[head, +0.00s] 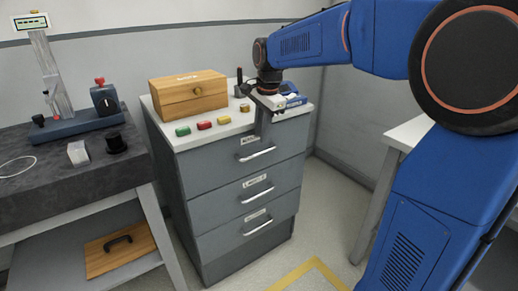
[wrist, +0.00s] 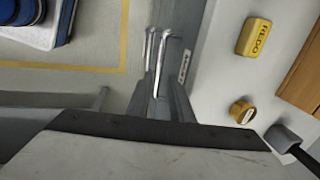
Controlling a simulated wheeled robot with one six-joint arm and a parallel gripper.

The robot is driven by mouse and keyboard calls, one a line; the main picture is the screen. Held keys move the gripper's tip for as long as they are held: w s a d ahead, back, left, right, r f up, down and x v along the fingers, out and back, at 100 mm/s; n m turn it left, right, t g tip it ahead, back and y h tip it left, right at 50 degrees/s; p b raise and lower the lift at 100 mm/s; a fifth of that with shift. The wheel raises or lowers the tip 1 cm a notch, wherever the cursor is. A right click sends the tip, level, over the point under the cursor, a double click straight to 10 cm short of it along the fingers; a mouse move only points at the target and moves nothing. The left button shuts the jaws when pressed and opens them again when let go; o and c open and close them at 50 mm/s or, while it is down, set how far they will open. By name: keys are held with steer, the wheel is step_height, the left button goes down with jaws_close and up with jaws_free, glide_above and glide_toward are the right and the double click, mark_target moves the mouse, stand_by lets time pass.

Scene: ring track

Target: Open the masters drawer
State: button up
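A grey cabinet (head: 222,188) with a white top has three drawers, and all look shut. The top drawer (head: 228,163), middle drawer (head: 222,204) and bottom drawer (head: 240,231) each have a bar handle and a white label. The labels are too small to read surely, so I cannot tell which is the masters drawer. In the wrist view, two handles (wrist: 150,50) show beyond my gripper.
A wooden box (head: 189,94) stands on the cabinet top, with green, red and yellow blocks (head: 223,121) and a brass knob (head: 245,107) before it. A dark bench (head: 70,165) stands left. A white table (head: 411,132) is at right. Floor before the drawers looks clear.

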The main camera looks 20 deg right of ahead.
mark_target(259, 154)
steer(key=f, duration=0.2)
steer(key=w+f, duration=0.1)
steer(key=f, duration=0.4)
steer(key=shift+w+a+f, duration=0.1)
steer(key=shift+w+a, duration=0.05)
steer(key=shift+a, duration=0.1)
jaws_close()
